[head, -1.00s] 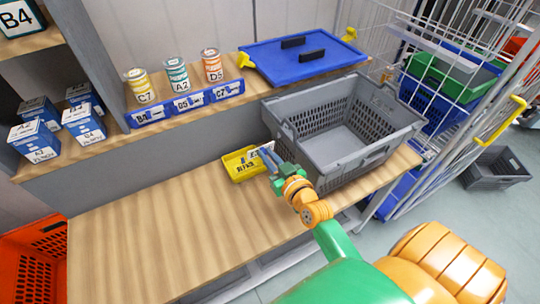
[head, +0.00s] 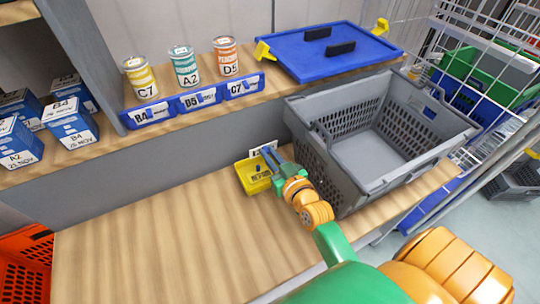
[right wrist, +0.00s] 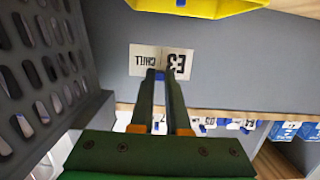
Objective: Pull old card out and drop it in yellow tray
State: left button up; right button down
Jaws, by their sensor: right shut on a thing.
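My right gripper (head: 271,153) is shut on a small white card (head: 262,148), just above and beside the yellow tray. In the right wrist view the same card (right wrist: 147,60), marked E3 and CHILL, sits at the fingertips (right wrist: 160,76). The yellow tray (head: 246,187) stands on the wooden bench, left of my gripper; some dark-marked pieces show in it. Part of the tray also shows at the top of the wrist view (right wrist: 195,8). My left gripper is out of view.
A large grey basket (head: 343,178) stands close on the right of my gripper. The upper shelf bears three cans, blue label holders (head: 199,99) and a blue lid (head: 325,66). The bench (head: 150,245) is clear to the left; an orange tote (head: 25,262) is at lower left.

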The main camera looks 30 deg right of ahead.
jog(key=shift+f, duration=0.15)
jog(key=c, duration=1)
grip_release()
jog(key=shift+s, duration=0.1)
jog(key=shift+o, duration=0.9)
jog(key=s+r, duration=0.1)
jog(key=s, duration=0.5)
jog(key=shift+s+a+r, duration=0.2)
jog(key=shift+s, duration=0.2)
jog(key=shift+f, duration=0.1)
